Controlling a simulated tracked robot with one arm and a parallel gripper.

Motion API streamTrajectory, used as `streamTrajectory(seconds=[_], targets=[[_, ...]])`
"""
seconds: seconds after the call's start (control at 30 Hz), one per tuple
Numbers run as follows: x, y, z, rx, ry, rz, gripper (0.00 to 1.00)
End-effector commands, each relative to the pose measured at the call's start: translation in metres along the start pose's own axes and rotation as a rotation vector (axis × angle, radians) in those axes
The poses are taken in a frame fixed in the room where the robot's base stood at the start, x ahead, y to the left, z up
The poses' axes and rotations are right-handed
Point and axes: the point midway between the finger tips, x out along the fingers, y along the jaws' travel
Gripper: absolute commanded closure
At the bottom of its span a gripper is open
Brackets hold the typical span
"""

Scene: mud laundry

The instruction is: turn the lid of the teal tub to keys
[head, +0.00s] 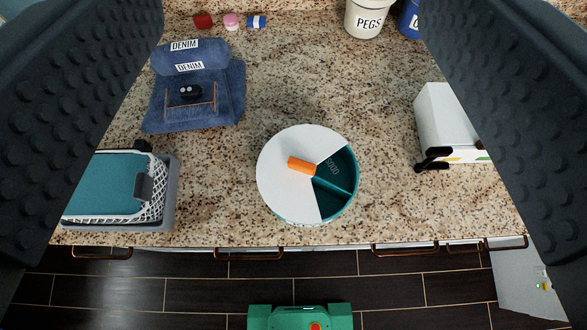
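The teal tub (354,172) stands on the speckled counter, near the middle of the head view. Its round white lid (290,190) has a wedge-shaped opening facing right. An orange knob (301,165) sits on the lid near its centre, pointing up-left. Through the opening I see teal compartments split by a divider; the upper one bears tilted lettering that seems to read ODDS. No KEYS label is readable; the other compartments are covered by the lid. My gripper (291,30) is open and empty, its dark ridged fingers wide apart at the left and right edges, touching nothing visible.
Folded denim (150,122) lies upper left, and a grey tray with a teal, white-netted item (105,187) lower left. A white box (440,115) with black clips stands right. A PEGS bucket (367,18), a blue container (408,20) and small rolls (231,21) stand behind. Counter around the tub is clear.

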Motion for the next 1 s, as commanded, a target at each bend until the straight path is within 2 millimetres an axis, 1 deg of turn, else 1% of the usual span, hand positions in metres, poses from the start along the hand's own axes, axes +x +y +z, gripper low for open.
streamTrajectory(seconds=[0.03, 0.07, 0.13, 0.17, 0.23, 0.37, 0.5, 0.7, 0.8, 0.9, 1.0], targets=[[0.015, 0.001, 0.003, 0.012, -0.052, 0.007, 0.33], [0.023, 0.001, 0.005, 0.021, -0.081, 0.011, 0.33], [0.044, 0.014, 0.015, 0.044, -0.165, 0.023, 0.33], [0.052, 0.016, 0.018, 0.054, -0.198, 0.029, 0.33], [0.072, 0.018, 0.032, 0.078, -0.288, 0.043, 0.33], [0.104, 0.019, 0.055, 0.119, -0.441, 0.07, 0.33], [0.132, 0.019, 0.084, 0.164, -0.61, 0.102, 0.33], [0.164, 0.018, 0.127, 0.222, -0.85, 0.152, 0.33], [0.175, 0.018, 0.15, 0.248, -0.969, 0.177, 0.33], [0.182, 0.017, 0.169, 0.269, -1.068, 0.2, 0.33], [0.185, 0.016, 0.184, 0.281, -1.149, 0.22, 0.33]])
